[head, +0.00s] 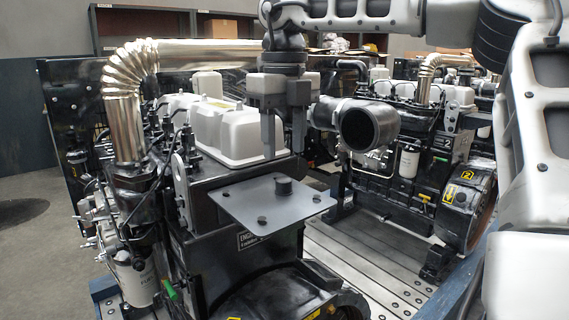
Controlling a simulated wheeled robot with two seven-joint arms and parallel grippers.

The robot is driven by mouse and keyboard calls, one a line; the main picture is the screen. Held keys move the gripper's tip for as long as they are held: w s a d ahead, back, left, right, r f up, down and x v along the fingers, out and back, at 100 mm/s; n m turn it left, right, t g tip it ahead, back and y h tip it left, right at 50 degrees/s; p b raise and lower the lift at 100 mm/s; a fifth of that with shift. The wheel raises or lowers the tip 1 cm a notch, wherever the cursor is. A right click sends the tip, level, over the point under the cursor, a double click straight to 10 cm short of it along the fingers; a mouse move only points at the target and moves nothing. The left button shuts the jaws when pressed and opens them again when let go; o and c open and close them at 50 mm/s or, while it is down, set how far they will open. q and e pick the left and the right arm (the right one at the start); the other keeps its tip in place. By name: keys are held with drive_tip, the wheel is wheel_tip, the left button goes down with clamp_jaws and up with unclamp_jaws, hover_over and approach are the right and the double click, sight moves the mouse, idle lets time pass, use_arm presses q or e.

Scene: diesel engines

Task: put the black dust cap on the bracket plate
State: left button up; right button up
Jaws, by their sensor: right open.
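The bracket plate (250,202) is a flat grey plate with dark bolt heads near its corners, fixed on top of the near engine. A short black round piece, which looks like the dust cap (283,186), stands upright on the plate near its back edge. My right gripper (284,150) points straight down just above the cap. Its two fingers are apart with nothing between them, and a gap shows between the fingertips and the cap. My left gripper is not in view.
A wide black pipe mouth (370,127) sits close to the right of the gripper. A white engine cover (236,135) lies just behind and left of the plate. A shiny exhaust pipe (125,95) rises at left. More engines (410,150) stand behind at right.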

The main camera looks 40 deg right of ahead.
sight(285, 179)
wheel_tip(285, 179, up, 6)
drive_tip(key=shift+p, duration=0.3)
idle(0.5)
